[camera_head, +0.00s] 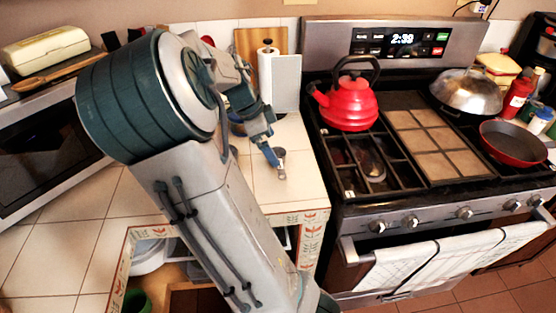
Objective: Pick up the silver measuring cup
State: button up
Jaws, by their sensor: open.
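A small silver piece that looks like the measuring cup (280,155) lies on the white tiled counter (295,190), left of the stove. A thin part, likely its handle, points toward the counter's front edge. My gripper (270,142) is low over the counter, right beside the cup, with its jaws open. A fingertip overlaps the cup's left side in the view, and I cannot tell whether they touch. My arm hides the counter to the left of the gripper.
The stove (350,207) with a red kettle (349,104) is to the right. A microwave (45,160) is at left. Some tiled counter in front of the cup is clear.

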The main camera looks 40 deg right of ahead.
aim_at(280, 167)
jog(key=x, duration=0.7)
jog(key=shift+w+a+f, duration=0.25)
jog(key=shift+a+f, duration=0.05)
jog(key=shift+a, duration=0.1)
jog(key=shift+s+d+f, duration=0.15)
jog(key=shift+d+f, duration=0.05)
jog(key=shift+f, duration=0.3)
jog(key=c, duration=0.8)
